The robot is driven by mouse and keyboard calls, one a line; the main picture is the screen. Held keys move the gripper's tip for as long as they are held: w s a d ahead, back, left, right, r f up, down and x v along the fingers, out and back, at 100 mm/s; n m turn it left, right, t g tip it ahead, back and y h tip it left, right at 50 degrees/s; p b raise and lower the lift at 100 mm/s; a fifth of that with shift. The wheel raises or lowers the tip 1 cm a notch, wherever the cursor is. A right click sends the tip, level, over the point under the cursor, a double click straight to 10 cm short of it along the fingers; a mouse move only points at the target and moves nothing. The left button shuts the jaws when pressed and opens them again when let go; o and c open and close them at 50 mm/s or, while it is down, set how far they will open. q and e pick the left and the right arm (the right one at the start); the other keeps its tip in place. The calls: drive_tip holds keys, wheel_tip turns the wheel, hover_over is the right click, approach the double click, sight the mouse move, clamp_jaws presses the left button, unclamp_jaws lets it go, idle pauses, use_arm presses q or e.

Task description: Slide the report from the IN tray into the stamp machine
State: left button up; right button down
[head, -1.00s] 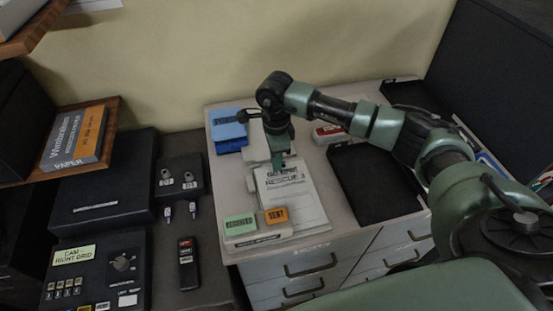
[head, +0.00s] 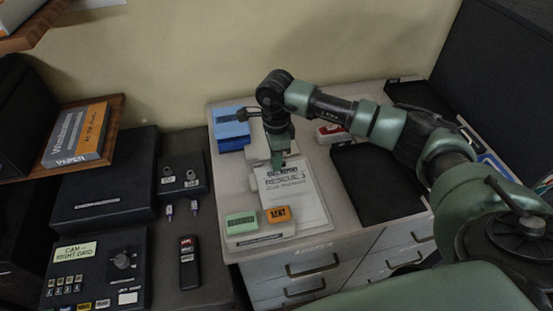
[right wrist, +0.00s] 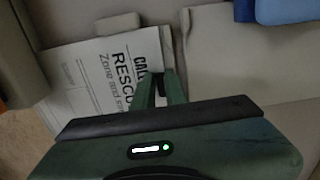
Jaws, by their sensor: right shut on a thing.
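The report (head: 290,200), a white sheet with a "RESCUE 3" heading, lies on the pale cabinet top. It also shows in the right wrist view (right wrist: 90,75). My right gripper (head: 279,163) points down at its far edge and is shut on it; in the right wrist view the fingers (right wrist: 160,92) meet the heading edge. A pale beige unit (head: 258,152), seemingly the stamp machine, stands just behind and beside the gripper, partly hidden by it. A black tray (head: 378,195), probably the IN tray, lies empty to the right. My left gripper is not in view.
A stand with a green stamp (head: 240,221) and an orange stamp (head: 279,214) borders the report's near left. A blue box (head: 231,124) is at the back left, a red-and-white item (head: 332,133) behind the black tray. The wall closes the back.

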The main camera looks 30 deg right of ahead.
drive_tip(key=shift+a, duration=0.1)
drive_tip(key=c, duration=1.4)
unclamp_jaws()
drive_tip(key=shift+o, duration=0.5)
drive_tip(key=o, duration=0.5)
drive_tip(key=shift+r+p, duration=1.7)
drive_tip(key=shift+r, duration=1.8)
